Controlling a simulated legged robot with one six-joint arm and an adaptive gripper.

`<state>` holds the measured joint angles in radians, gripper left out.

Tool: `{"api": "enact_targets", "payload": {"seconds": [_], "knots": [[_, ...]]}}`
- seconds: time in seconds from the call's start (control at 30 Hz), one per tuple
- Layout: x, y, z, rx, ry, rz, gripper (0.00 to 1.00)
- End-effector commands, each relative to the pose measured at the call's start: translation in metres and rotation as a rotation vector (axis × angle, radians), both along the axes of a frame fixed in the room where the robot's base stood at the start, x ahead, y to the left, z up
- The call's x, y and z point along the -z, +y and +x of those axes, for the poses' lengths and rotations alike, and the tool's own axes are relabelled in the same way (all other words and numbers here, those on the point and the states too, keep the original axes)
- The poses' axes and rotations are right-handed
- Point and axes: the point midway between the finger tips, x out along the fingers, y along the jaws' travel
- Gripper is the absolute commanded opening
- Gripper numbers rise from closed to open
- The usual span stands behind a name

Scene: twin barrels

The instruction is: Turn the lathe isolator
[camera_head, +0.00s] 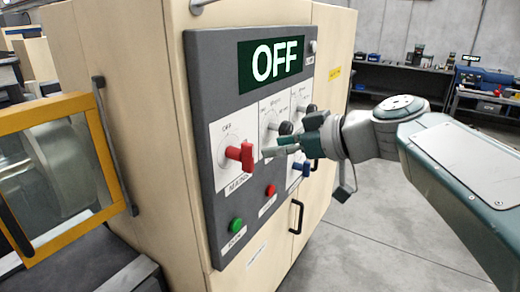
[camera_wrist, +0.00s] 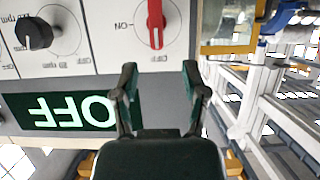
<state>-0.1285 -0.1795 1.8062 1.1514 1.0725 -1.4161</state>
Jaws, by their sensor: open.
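A grey control panel (camera_head: 200,90) on a beige cabinet carries a red rotary handle (camera_head: 240,155) on a white plate with OFF above it. I cannot read for sure which control is labelled as the lathe isolator. The red handle also shows at the top of the wrist view (camera_wrist: 155,25), with ON beside it. My gripper (camera_head: 272,146) is in front of the panel, just right of the red handle in the head view. Its fingers are apart and empty in the wrist view (camera_wrist: 161,78), with the handle beyond them. I see no contact.
A lit display (camera_head: 272,63) reads OFF. Red (camera_head: 270,190) and green (camera_head: 236,225) buttons are below. A yellow-framed door (camera_head: 45,115) stands at left. Floor at right is clear.

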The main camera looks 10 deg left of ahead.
Motion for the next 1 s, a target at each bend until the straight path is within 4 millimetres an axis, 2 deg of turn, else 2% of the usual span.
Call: {"api": "enact_targets", "payload": {"seconds": [0.3,0.5,0.83,0.87,0.9,0.97,1.0], "knots": [[0.022,0.042,0.021,0.0,0.003,0.006,0.57],[0.031,0.063,0.029,0.003,0.004,0.003,0.57],[0.032,0.066,0.03,0.004,0.002,0.002,0.57],[0.032,0.066,0.03,0.005,0.002,0.003,0.44],[0.032,0.065,0.03,0.005,0.002,0.003,0.26],[0.032,0.064,0.03,0.005,0.002,0.003,0.0],[0.032,0.064,0.03,0.004,0.003,0.003,0.0]]}}
